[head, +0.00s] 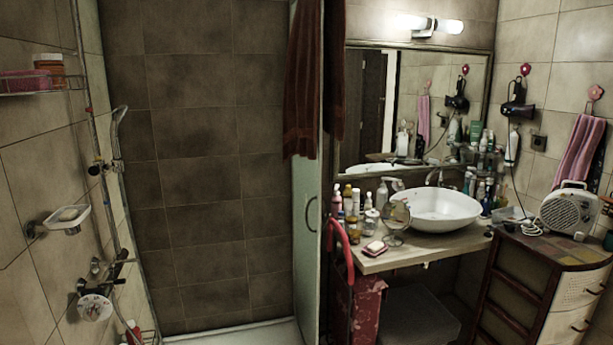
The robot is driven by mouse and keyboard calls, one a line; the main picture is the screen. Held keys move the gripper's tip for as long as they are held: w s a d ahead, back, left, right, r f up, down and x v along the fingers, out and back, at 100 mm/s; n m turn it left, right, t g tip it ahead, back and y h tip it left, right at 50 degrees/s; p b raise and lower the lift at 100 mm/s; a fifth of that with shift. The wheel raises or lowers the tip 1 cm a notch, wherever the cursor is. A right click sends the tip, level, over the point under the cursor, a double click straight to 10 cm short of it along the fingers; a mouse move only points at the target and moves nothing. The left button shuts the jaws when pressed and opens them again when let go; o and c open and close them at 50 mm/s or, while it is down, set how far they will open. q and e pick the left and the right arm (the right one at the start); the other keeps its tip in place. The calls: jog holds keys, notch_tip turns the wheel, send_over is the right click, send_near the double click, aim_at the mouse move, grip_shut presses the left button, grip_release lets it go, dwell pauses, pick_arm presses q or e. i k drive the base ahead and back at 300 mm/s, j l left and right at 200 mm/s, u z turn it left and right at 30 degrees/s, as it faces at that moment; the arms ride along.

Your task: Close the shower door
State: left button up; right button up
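The shower door (306,225) is a pale, translucent panel, seen at a steep angle to the right of the shower opening. A dark curved handle (311,214) sits on its face. A dark red towel (302,85) hangs over its upper part and hides some of it. The shower opening is uncovered, and the brown tiled back wall (195,150) shows through it, so the door stands open. Neither of my grippers is in the head view.
A counter (412,255) with a white basin (433,208) and several bottles stands right of the door. A red curved object (341,250) is close beside the door. A wooden cabinet (510,290) carries a white fan heater (572,212). The shower tray (245,334) looks clear.

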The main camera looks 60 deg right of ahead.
aim_at(308, 174)
jog(key=z, duration=2.1)
jog(key=i+l+u, duration=0.1)
jog(key=i+u, duration=0.2)
jog(key=i, duration=0.2)
jog(key=i+l+u, duration=0.25)
jog(key=i, duration=0.2)
jog(key=j, duration=0.05)
